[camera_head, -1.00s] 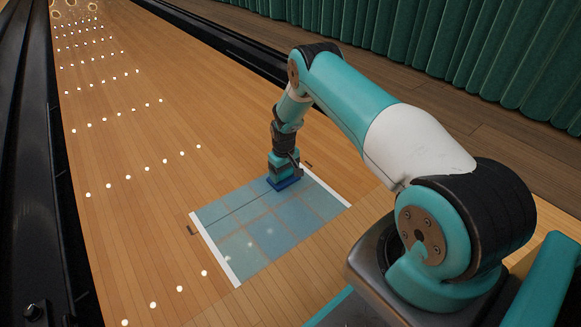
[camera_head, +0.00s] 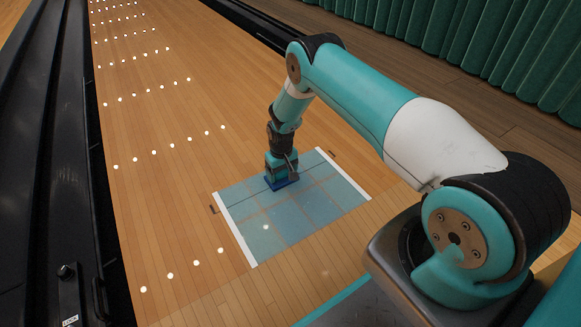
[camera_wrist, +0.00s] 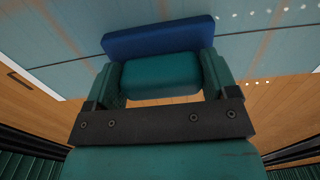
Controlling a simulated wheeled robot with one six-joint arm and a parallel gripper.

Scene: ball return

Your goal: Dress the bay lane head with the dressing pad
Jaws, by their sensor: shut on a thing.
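The lane head is a blue-tinted rectangle (camera_head: 300,212) on the wooden lane, with white strips along its left and right ends and faint grid lines. My gripper (camera_head: 282,172) points down over its far edge, left of the middle. It is shut on the dressing pad, whose dark blue base (camera_head: 284,184) is at the tinted surface; I cannot tell whether it presses on it. In the wrist view the jaws hold the pad's teal grip block (camera_wrist: 160,76), with the blue pad base (camera_wrist: 158,37) beyond it over the tinted area.
Rows of white dots (camera_head: 184,140) run along the lane. A black gutter (camera_head: 50,160) lies at the left, with a dark channel (camera_head: 262,38) along the far side. Green pleated curtains (camera_head: 500,45) hang at the upper right. The tinted area is otherwise clear.

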